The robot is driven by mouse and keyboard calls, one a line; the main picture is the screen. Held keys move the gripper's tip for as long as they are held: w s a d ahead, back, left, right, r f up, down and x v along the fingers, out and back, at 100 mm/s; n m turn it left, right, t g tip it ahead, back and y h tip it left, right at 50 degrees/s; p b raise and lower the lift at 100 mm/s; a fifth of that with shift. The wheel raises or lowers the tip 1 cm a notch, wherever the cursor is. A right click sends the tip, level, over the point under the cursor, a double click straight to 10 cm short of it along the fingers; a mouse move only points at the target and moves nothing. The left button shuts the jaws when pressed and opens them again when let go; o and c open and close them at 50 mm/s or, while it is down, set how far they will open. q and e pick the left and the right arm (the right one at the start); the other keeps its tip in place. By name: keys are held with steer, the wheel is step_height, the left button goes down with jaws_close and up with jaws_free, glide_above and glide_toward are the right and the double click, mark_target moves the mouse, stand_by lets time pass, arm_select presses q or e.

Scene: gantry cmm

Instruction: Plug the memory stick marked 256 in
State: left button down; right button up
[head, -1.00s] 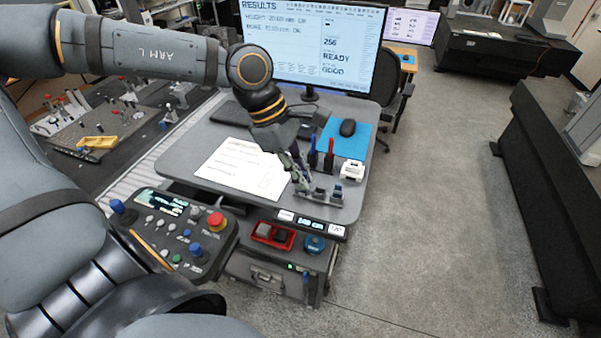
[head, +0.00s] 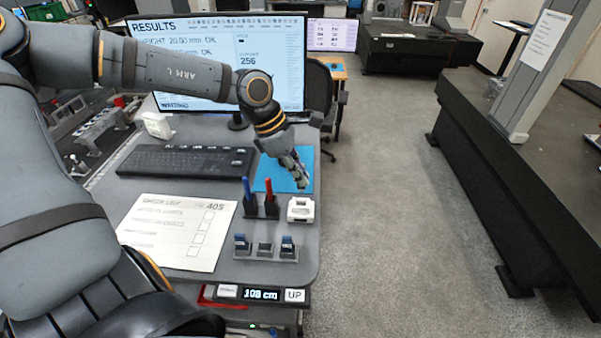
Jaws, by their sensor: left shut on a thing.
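My left gripper (head: 301,176) is over the blue mat, beyond the pen holder. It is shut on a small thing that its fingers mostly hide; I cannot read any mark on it. A grey stand (head: 264,257) sits at the desk's front right. A blue-topped memory stick (head: 241,242) stands upright at its left and another blue-topped stick (head: 287,244) at its right. A lower grey piece (head: 264,248) is between them. Their marks are too small to read. The monitor (head: 218,90) shows RESULTS and 256. My right gripper is not in view.
A blue pen (head: 247,190) and a red pen (head: 269,190) stand near a white device (head: 300,209). A keyboard (head: 184,160) and a paper checklist (head: 178,231) lie to the left. The height display (head: 262,295) reads 108 cm. Floor is clear at right.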

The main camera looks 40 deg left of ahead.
arm_select(q)
steer(key=shift+f, duration=0.3)
steer(key=shift+w+a+f+b, duration=0.15)
steer(key=shift+f+b, duration=0.35)
steer(key=shift+f, duration=1)
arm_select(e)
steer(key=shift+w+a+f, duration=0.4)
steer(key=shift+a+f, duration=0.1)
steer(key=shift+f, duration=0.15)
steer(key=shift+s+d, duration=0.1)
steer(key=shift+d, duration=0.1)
arm_select(q)
steer(key=shift+b, duration=0.3)
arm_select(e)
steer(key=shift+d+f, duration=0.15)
arm_select(q)
steer(key=shift+b, duration=0.3)
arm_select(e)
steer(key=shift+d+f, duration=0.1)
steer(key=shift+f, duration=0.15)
